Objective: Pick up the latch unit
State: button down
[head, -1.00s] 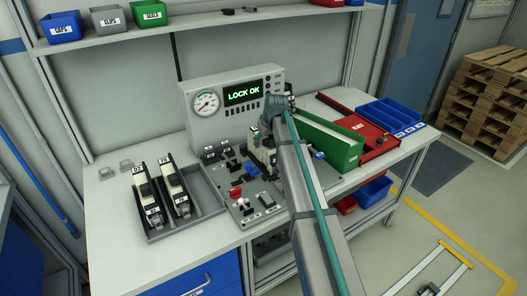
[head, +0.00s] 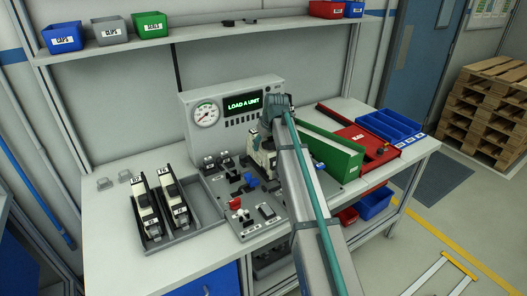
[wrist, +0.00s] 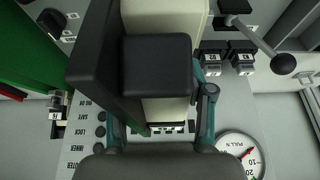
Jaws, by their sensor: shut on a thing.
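A cream-and-black latch unit (wrist: 165,20) fills the middle of the wrist view, between the two teal-edged fingers of my gripper (wrist: 160,125). My gripper is shut on it. In the head view the held latch unit (head: 262,152) shows just left of my arm, over the test panel. My arm hides much of the gripper and part of the unit there. I cannot tell how far the unit is above the panel. Two similar units (head: 147,215) (head: 174,200) stand in a grey tray (head: 208,215) at the left.
The test console (head: 215,100) with gauge reads "LOAD A UNIT". The panel has a red knob (head: 235,203), a blue part (head: 250,180) and black switches. A green box (head: 335,155), a red tray (head: 360,140) and blue bins (head: 390,128) stand right of my arm. A shelf (head: 200,38) runs above.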

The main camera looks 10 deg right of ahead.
jog(key=s+a+r, duration=0.4)
jog(key=s+r, duration=0.8)
jog(key=r, duration=0.1)
jog(key=shift+s+r, duration=0.2)
jog(key=shift+r, duration=0.1)
jog(key=shift+a, duration=0.1)
